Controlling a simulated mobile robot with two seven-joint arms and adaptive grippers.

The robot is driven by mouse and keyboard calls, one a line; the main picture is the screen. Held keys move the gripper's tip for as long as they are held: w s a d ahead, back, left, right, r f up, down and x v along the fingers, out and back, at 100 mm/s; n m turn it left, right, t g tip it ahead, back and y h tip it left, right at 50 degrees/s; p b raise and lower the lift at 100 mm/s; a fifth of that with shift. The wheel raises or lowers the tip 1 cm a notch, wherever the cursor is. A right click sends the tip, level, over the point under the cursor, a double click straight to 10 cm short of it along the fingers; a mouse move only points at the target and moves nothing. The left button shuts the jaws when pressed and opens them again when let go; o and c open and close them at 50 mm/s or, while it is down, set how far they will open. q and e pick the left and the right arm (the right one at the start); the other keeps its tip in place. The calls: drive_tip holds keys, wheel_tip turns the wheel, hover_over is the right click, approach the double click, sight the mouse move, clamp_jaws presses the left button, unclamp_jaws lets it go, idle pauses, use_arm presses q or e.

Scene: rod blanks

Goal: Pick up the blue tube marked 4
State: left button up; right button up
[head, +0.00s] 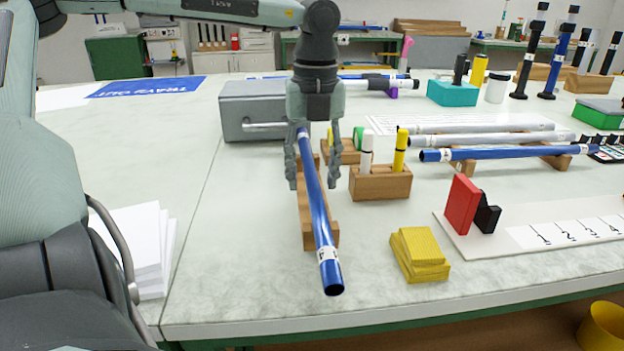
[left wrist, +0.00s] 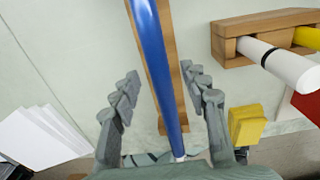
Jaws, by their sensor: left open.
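In the left wrist view the tube (left wrist: 154,60) runs between the open fingers, with clear gaps on both sides. Another blue tube (head: 500,154) lies at the right on a wooden rack. My right gripper is not in view.
A wooden block (head: 380,186) holding a white and a yellow marker stands just right of the gripper. A grey box (head: 240,112) is behind it. Yellow pads (head: 419,255) and a numbered board (head: 500,241) with a red block lie to the right. White paper (head: 150,245) is at left.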

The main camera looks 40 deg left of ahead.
use_arm(q)
drive_tip(key=shift+f, duration=0.15)
clamp_jaws()
idle(0.4)
